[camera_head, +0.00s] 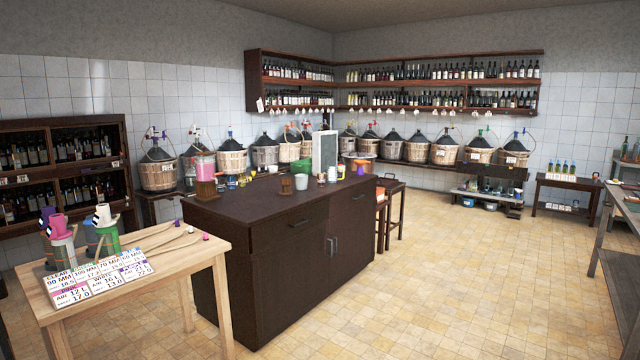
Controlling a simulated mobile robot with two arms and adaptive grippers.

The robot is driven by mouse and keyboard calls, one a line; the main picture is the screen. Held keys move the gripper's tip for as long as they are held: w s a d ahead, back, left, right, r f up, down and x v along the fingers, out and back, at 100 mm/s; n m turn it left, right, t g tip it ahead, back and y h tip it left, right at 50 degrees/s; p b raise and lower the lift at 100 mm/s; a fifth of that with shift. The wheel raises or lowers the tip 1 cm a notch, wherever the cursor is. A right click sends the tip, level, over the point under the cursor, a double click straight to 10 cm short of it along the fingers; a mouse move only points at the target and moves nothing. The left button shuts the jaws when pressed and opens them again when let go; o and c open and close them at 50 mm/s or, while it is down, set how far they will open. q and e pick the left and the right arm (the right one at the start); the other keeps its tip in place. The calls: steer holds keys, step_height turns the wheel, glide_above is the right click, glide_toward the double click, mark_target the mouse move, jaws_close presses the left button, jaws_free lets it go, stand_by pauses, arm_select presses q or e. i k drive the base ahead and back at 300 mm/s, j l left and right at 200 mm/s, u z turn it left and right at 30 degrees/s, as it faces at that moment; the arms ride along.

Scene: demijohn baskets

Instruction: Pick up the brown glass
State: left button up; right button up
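A small brown cup-like vessel (287,185) stands upright on the dark island counter (262,208), left of a white cup (301,181). It looks like the brown glass, but it is too small to tell its material. A larger brown vessel (206,189) stands near the counter's left end, with a pink container (205,168) above or behind it; I cannot tell which. Neither of my grippers is in view.
A light wooden table (190,254) with tubes and price cards stands at the front left. Stools (391,205) stand at the island's right side. Demijohn baskets (444,151) line the walls. The tiled floor (455,270) is clear on the right, up to a grey table (622,270).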

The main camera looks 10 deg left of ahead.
mark_target(321, 177)
steer(key=i, duration=3.5)
steer(key=j+u, duration=0.05)
steer(key=j, duration=0.1)
